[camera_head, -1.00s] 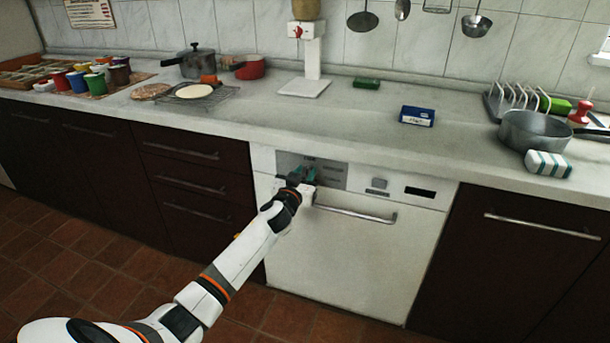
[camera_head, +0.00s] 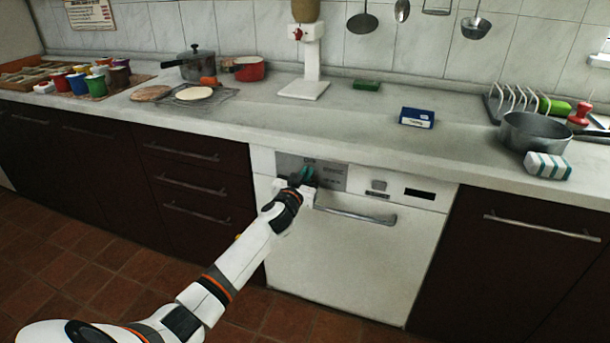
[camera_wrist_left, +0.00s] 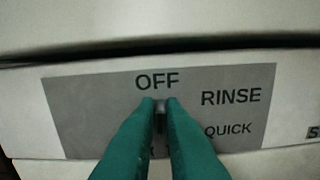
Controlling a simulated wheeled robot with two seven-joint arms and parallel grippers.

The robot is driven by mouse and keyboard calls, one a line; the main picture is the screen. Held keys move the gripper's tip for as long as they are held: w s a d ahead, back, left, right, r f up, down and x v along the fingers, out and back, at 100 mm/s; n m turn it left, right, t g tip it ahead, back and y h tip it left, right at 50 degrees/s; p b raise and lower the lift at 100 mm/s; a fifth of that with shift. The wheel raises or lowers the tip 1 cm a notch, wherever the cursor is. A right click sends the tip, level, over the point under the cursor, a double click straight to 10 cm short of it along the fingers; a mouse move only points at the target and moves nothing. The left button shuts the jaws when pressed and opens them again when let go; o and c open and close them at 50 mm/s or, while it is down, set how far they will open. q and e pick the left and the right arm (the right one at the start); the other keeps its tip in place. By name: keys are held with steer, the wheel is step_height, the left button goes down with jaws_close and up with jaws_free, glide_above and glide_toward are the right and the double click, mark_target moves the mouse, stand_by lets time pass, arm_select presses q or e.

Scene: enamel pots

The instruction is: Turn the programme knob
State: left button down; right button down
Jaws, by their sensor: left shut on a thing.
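The programme knob (camera_wrist_left: 160,112) is a small dark piece between my green fingertips, mostly hidden by them. It sits on the grey panel (camera_wrist_left: 85,105) of the white dishwasher (camera_head: 345,255). The panel reads OFF just above the knob, with RINSE and QUICK to its right. Another label below is hidden behind the fingers. My left gripper (camera_head: 305,172) reaches the panel from the front and is shut on the knob; its fingertips also show in the left wrist view (camera_wrist_left: 161,104). Which way the knob points cannot be told. My right gripper is not in view.
The dishwasher's bar handle (camera_head: 355,215) is just right of and below my gripper. The worktop edge (camera_head: 300,143) overhangs above the panel. A blue box (camera_head: 417,118), a green item (camera_head: 367,85) and a metal pan (camera_head: 533,132) stand on the worktop.

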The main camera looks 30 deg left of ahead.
mark_target(315, 177)
arm_select(q)
steer(key=m, duration=0.3)
steer(key=d+m, duration=0.1)
steer(key=m, duration=0.3)
steer(key=f+m, duration=0.1)
steer(key=m, duration=0.2)
steer(key=shift+w+d, duration=0.15)
steer(key=shift+d, duration=0.05)
steer(key=m, duration=0.3)
steer(key=shift+d+f, duration=0.1)
steer(key=shift+f, duration=0.05)
steer(key=m, duration=0.2)
steer(key=shift+f+m, duration=0.2)
steer(key=shift+m, duration=0.2)
steer(key=m, duration=0.2)
steer(key=shift+f+m, duration=0.25)
steer(key=shift+m, duration=0.05)
steer(key=shift+f+m, duration=0.15)
steer(key=shift+m, duration=1)
steer(key=shift+f+m, duration=0.15)
steer(key=shift+m, duration=1)
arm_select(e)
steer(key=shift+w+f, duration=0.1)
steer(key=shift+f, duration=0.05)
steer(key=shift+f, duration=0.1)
